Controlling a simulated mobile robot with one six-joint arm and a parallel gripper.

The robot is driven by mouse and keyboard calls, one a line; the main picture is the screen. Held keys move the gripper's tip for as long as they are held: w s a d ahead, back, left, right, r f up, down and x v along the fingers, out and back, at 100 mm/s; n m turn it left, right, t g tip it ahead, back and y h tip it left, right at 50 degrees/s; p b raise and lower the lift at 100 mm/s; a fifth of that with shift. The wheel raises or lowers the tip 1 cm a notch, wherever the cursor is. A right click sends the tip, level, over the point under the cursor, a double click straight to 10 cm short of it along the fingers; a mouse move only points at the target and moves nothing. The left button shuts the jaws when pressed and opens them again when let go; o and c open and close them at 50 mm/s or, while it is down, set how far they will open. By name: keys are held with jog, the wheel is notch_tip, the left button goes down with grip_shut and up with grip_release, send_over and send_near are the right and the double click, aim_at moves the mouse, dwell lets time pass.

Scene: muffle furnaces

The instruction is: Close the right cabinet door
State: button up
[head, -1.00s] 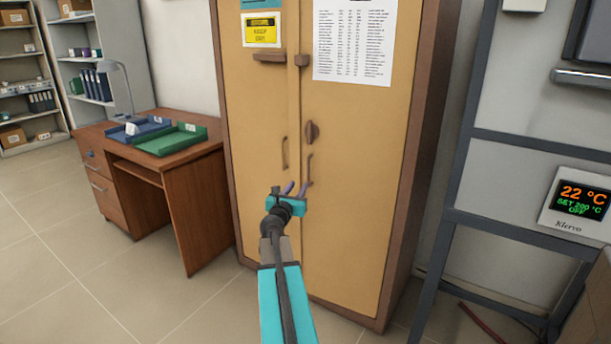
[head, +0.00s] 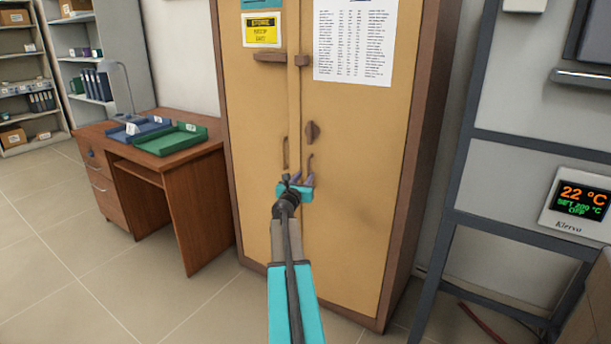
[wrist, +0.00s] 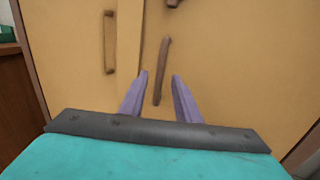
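The tan cabinet's right door (head: 355,200) fills the middle of the head view and looks flush or almost flush with the left door (head: 255,120); I cannot tell whether it is fully shut. Its brown vertical handle (wrist: 162,72) also shows in the head view (head: 310,162), below a dark lock plate (head: 312,131). My gripper (wrist: 160,76) is open. Its two purple fingers point at the door, one on each side of the handle's lower part in the wrist view. I cannot tell whether they touch it. The left door has its own handle (wrist: 109,42).
A brown desk (head: 190,185) with green (head: 170,140) and blue trays stands left of the cabinet. A grey metal frame (head: 455,180) and a furnace display (head: 578,200) are close on the right. The tiled floor (head: 70,240) at left is clear.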

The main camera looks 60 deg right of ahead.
aim_at(308, 172)
jog(key=shift+x, duration=1.75)
grip_shut()
